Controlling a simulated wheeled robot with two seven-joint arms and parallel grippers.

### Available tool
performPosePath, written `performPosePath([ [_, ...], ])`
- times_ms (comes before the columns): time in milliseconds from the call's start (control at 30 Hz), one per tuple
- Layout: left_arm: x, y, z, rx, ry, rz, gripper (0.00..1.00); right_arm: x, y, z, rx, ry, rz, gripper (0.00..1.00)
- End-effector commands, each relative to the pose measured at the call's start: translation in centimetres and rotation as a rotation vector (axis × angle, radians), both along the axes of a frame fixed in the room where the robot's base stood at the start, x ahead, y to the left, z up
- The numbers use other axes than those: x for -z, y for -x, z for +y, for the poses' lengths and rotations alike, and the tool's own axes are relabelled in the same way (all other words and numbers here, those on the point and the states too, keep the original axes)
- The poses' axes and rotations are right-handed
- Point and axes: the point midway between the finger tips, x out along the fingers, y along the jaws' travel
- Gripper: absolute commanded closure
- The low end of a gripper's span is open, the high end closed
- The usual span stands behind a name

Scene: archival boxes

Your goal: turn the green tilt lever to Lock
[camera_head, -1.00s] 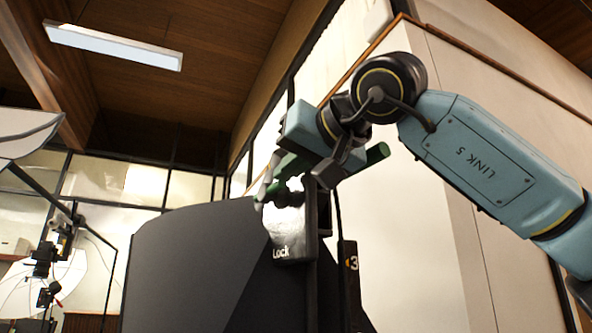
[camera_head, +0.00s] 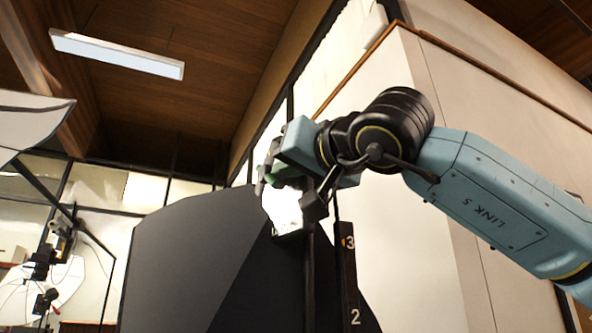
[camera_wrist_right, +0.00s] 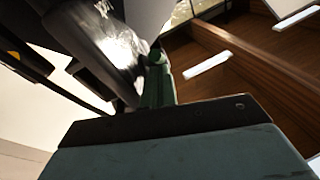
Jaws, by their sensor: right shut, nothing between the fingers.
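The green tilt lever (camera_wrist_right: 157,82) stands just beyond the dark front edge of my right gripper in the right wrist view. In the head view only a small green part (camera_head: 268,172) shows beside the gripper; the rest is hidden. The shiny plate (camera_head: 284,212) under it is washed out by glare, so its lettering cannot be read; it also shows in the right wrist view (camera_wrist_right: 122,48). My right gripper (camera_head: 286,190) is shut and empty, in front of the lever and plate; contact cannot be told. My left gripper is not in view.
A large dark panel (camera_head: 190,255) stands left of and below the plate. A dark upright post (camera_head: 346,275) with orange marks and the numbers 3 and 2 is just right of it. A pale wall (camera_head: 420,240) is behind my right arm. Photo lighting gear (camera_head: 48,255) stands far left.

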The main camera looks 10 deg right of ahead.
Motion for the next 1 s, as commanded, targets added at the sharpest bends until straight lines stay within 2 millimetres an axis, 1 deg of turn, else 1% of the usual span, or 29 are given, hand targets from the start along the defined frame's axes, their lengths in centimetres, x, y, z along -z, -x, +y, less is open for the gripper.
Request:
performPosePath([
  [33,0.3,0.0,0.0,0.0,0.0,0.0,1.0,0.5,-0.1,0.1,0.0,0.0,0.001,1.0],
  [500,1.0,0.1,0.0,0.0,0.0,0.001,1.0,2.9,-1.3,0.4,0.002,0.001,0.002,1.0],
  [767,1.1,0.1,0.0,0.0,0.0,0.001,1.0,2.9,-1.2,0.3,0.002,0.001,0.001,1.0],
  [867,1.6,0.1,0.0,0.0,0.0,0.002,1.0,3.5,-1.1,0.3,0.0,0.001,0.001,1.0],
  [1000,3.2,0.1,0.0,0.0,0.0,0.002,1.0,5.1,-0.7,0.2,-0.005,0.001,0.001,1.0],
])
